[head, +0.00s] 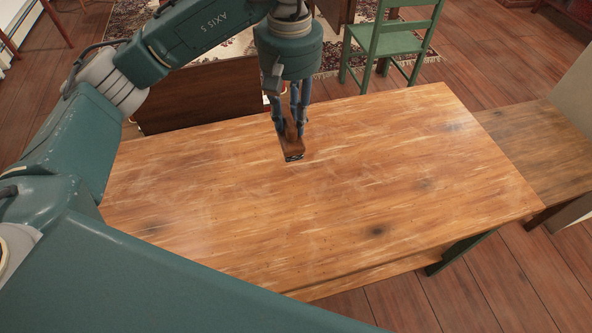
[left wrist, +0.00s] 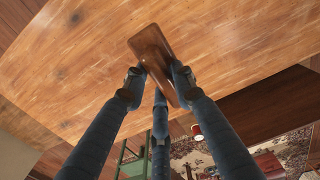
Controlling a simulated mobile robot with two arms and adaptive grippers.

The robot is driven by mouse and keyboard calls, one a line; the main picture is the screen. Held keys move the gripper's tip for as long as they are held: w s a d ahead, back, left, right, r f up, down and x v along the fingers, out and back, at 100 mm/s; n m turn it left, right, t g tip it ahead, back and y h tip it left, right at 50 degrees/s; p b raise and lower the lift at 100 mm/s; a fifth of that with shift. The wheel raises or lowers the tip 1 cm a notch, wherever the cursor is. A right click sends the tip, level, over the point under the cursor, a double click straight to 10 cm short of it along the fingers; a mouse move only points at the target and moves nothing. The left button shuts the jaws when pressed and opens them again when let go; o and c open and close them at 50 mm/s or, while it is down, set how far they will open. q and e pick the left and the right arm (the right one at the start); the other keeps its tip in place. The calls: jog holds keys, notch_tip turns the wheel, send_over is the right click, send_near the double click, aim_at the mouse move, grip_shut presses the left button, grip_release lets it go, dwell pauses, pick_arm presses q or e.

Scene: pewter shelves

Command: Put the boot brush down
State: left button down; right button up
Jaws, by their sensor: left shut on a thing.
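The boot brush (head: 291,146) is a small brown wooden block with a dark underside. My left gripper (head: 291,128) points down and is shut on it, near the far edge of the wooden table (head: 330,220). In the left wrist view the brush (left wrist: 152,50) shows between the fingertips of the gripper (left wrist: 155,80), with one end sticking out past them. I cannot tell whether the brush touches the tabletop or hangs just above it. My right gripper is in neither view.
The tabletop is bare around the brush. A dark wooden piece of furniture (head: 200,95) stands behind the table at the left. A green chair (head: 392,42) stands beyond the far edge on a patterned rug (head: 345,55). A lower wooden surface (head: 535,150) adjoins at the right.

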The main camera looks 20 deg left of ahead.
pick_arm(q)
notch_tip(320, 180, down, 19)
jog(key=shift+r+p, duration=0.2)
jog(key=shift+p, duration=0.8)
jog(key=shift+f, duration=0.4)
jog(key=shift+f, duration=0.15)
jog(key=c, duration=1.4)
grip_release()
jog(key=shift+c, duration=0.2)
